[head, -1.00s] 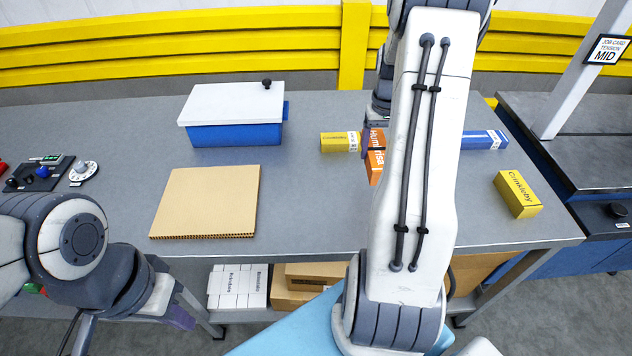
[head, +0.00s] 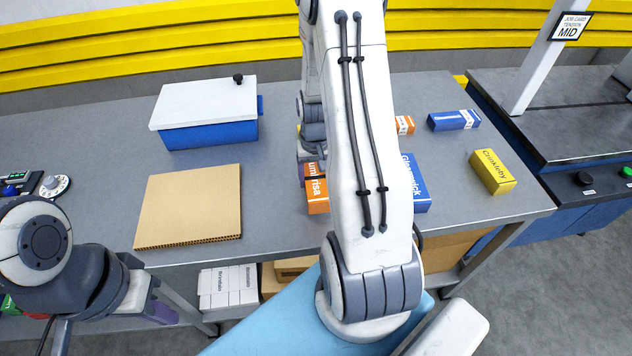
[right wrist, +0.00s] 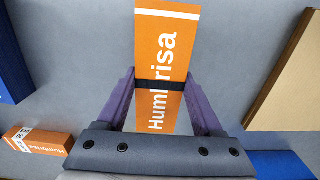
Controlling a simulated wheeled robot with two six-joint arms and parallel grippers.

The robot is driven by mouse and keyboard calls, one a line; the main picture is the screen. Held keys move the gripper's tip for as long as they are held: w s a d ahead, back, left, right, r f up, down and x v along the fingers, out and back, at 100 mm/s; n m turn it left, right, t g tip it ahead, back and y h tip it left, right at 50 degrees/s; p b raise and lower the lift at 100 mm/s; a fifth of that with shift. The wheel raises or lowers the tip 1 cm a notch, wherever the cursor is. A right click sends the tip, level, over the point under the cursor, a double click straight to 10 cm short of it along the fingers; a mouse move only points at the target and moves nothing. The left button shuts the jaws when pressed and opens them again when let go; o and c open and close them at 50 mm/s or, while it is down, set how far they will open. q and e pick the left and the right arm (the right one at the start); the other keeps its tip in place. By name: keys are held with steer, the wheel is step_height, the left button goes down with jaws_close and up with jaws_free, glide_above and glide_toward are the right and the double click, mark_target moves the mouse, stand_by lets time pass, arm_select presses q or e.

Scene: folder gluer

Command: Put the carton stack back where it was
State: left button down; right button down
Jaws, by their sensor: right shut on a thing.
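The orange Humbrisa carton stack (right wrist: 165,50), with a dark band across it, is between the purple fingers of my right gripper (right wrist: 168,98) in the right wrist view. My right gripper is shut on it. In the head view the orange stack (head: 317,197) shows over the table's front part, partly hidden by my right arm. I cannot tell whether it touches the table. My left gripper (head: 158,308) is at the lower left, in front of the table and away from the cartons; its opening is not clear.
A cardboard sheet (head: 190,205) lies left of the stack, with a white-lidded blue box (head: 208,130) behind it. Right of my arm are a blue carton (head: 418,185), a small orange carton (head: 404,125), another blue carton (head: 453,120) and a yellow Crinkleby carton (head: 492,172).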

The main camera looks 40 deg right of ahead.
mark_target(315, 185)
steer(key=shift+f, duration=1.5)
steer(key=shift+f, duration=0.2)
steer(key=shift+c, duration=0.2)
jaws_free()
steer(key=shift+r, duration=0.1)
